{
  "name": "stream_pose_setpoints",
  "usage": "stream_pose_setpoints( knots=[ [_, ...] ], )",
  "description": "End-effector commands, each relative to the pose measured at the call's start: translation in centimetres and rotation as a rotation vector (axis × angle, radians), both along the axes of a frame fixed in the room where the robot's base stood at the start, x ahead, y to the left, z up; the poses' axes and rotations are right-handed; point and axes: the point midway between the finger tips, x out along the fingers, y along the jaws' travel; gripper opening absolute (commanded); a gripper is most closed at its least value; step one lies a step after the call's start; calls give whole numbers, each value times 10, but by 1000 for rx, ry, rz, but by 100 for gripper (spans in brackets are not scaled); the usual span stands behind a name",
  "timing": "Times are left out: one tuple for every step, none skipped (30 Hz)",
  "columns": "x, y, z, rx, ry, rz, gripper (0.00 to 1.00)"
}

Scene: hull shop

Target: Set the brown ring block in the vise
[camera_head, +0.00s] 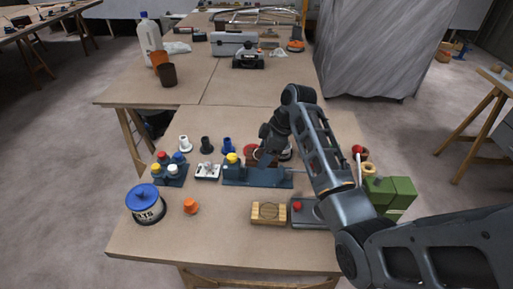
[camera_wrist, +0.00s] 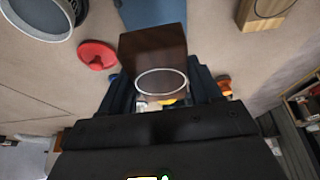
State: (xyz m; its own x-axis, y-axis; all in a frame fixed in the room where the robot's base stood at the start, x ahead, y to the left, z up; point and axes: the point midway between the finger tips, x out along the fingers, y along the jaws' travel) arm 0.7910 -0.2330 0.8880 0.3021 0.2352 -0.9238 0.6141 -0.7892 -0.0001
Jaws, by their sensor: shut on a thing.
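My gripper (camera_head: 268,148) is shut on the brown ring block (camera_wrist: 153,52), a dark brown block with a pale ring on its face. In the wrist view the block sits between the two fingers (camera_wrist: 162,92). In the head view the block (camera_head: 264,159) is partly hidden by my gripper and shows just behind and above the blue vise (camera_head: 257,181). The vise lies at the middle of the table. A blue piece (camera_wrist: 152,12) beyond the block in the wrist view looks like part of the vise. Whether the block touches the vise I cannot tell.
A yellow-topped piece (camera_head: 232,158) stands at the vise's left. A white switch box (camera_head: 207,171) and a peg rack (camera_head: 170,175) are further left. A wooden block (camera_head: 268,213) lies in front. A red disc (camera_wrist: 97,55) is near my gripper. Green boxes (camera_head: 390,193) stand right.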

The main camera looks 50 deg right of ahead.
Motion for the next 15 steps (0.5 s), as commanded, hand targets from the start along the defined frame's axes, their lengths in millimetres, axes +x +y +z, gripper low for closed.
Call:
stream_pose_setpoints(
  knots=[
    [0, -1, -2, 0, 0, 2, 31],
    [0, -1, -3, 1, 0, 4, 31],
    [0, -1, -5, 1, 0, 4, 31],
    [0, 0, -6, 1, 0, 4, 31],
    [0, 0, -8, 1, 0, 4, 31],
    [0, 0, -11, 0, 1, 4, 31],
    [0, 0, -13, 1, 2, 3, 31],
    [0, 0, -16, 1, 2, 3, 31],
    [0, 0, -19, 1, 2, 3, 31],
    [0, 0, -22, 0, 1, 3, 31],
    [0, 0, -25, 0, 1, 3, 31],
    [0, 0, -29, 0, 1, 2, 31],
    [0, 0, -32, 0, 1, 2, 31],
    [0, 0, -37, -1, 1, 3, 31],
    [0, 0, -42, -1, 1, 3, 31]
  ],
)
